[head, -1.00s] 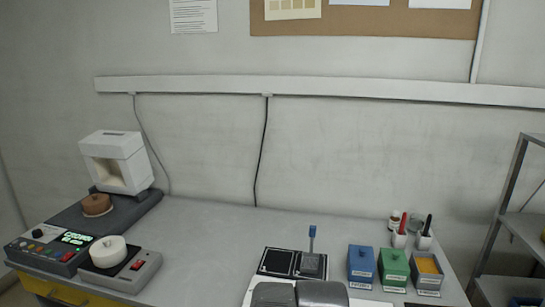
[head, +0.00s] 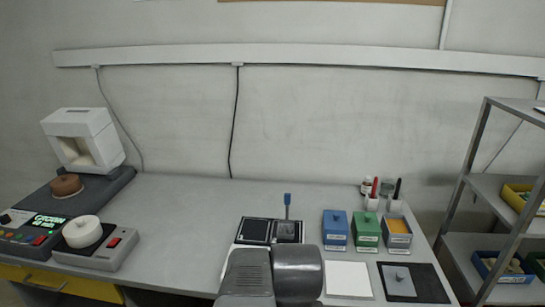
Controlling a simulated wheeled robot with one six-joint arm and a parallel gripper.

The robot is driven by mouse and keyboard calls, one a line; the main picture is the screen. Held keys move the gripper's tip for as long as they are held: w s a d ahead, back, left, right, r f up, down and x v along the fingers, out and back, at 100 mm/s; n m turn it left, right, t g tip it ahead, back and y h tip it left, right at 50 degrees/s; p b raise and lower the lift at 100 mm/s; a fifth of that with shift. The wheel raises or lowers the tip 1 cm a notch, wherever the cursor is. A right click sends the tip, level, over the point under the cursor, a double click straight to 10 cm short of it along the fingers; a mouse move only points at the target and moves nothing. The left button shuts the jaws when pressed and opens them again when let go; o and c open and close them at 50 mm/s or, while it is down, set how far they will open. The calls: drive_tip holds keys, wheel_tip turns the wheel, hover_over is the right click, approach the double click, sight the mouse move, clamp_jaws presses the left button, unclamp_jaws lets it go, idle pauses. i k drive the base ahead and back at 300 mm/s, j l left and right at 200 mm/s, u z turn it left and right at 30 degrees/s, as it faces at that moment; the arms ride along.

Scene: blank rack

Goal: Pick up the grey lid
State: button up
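The grey lid (head: 399,279) is a flat square plate with a small knob on top. It lies on a black square mat (head: 430,284) at the front right of the table in the head view. An open grey box (head: 397,241) with orange-yellow contents stands behind it, beside a green box (head: 366,238) and a blue box (head: 335,238), both with lids on. Dark grey links of my arm show at the bottom centre, left of the lid. My gripper is not visible.
A white sheet (head: 347,281) lies left of the mat. A black two-part pad (head: 255,231) with a blue-handled tool (head: 287,207) is behind my arm. Pen cups (head: 372,203) stand behind the boxes. Devices fill the table's left. A metal shelf (head: 490,187) stands close on the right.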

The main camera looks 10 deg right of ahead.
sight(399, 281)
drive_tip(key=z, duration=1.4)
drive_tip(key=i+l+u, duration=0.1)
drive_tip(key=i+u, duration=0.25)
drive_tip(key=i, duration=0.05)
